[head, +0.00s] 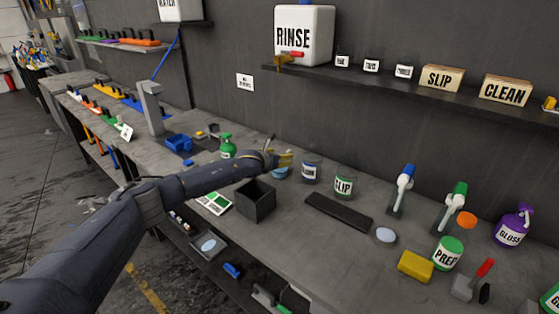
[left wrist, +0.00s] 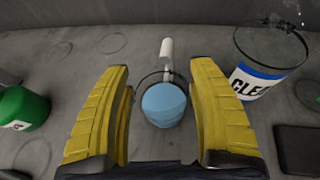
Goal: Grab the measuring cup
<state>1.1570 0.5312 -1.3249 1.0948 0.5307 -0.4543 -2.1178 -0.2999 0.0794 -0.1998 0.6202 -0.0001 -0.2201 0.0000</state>
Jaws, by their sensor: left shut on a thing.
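The measuring cup (left wrist: 163,104) is a small clear cup with light blue contents, standing between the fingers in the left wrist view. A pale, handle-like piece (left wrist: 166,50) extends from its far side. In the head view, the cup (head: 279,173) shows low beside the fingers, partly hidden. My left gripper (left wrist: 153,76) has its yellow fingers on both sides of the cup and is shut on it. In the head view this gripper (head: 283,158) is over the back of the bench, left of the jars. My right gripper is not in view.
A CLEAN-type jar (left wrist: 262,72) stands close right of the cup, with the SLIP jar (head: 344,183) beyond. A dark open box (head: 256,202) stands in front. A shelf (head: 420,88) runs along the wall above.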

